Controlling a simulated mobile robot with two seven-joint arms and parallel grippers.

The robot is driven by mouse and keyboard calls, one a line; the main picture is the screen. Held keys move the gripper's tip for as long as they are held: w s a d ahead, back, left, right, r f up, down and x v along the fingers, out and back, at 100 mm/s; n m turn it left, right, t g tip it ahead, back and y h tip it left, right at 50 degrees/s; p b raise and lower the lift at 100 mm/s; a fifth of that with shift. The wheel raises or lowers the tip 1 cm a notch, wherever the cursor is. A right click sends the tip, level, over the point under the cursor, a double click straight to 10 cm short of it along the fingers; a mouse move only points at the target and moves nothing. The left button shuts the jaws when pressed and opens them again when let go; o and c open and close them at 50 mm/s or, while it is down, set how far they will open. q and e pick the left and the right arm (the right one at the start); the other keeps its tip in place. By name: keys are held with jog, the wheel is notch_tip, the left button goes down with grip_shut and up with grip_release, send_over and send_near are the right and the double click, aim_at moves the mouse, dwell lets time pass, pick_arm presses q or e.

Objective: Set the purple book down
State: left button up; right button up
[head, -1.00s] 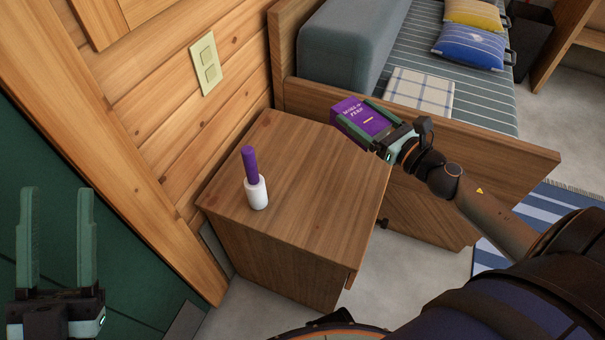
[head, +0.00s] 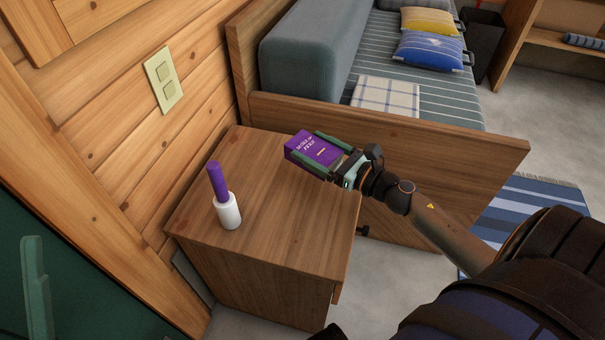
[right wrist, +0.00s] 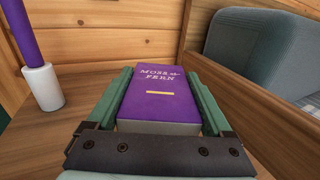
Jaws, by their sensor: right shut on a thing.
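The purple book (head: 313,150) has pale lettering on its cover and lies flat, cover up, between the fingers of my right gripper (head: 328,156). The right gripper is shut on it from both sides. The book is over the far right part of the wooden nightstand (head: 268,215); I cannot tell whether it touches the top. In the right wrist view the book (right wrist: 158,92) sits between the two green fingers, its near page edge showing.
A white holder (head: 228,211) with a purple stick stands on the nightstand's left part. A bed with a wooden side board (head: 400,135), grey bolster and pillows (head: 430,52) is behind and right. The middle of the nightstand top is clear.

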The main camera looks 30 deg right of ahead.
jog(key=a+f, duration=0.2)
jog(key=shift+w+a+f+b, duration=0.1)
jog(key=shift+w+f+b, duration=0.2)
jog(key=shift+b, duration=0.1)
notch_tip(320, 180, down, 3)
jog(key=shift+a+r+b, duration=0.1)
jog(key=shift+a+b, duration=0.05)
jog(key=shift+b, duration=0.8)
jog(key=shift+f, duration=0.25)
jog(key=shift+f, duration=0.15)
jog(key=o, duration=1.3)
jog(key=shift+o, duration=0.2)
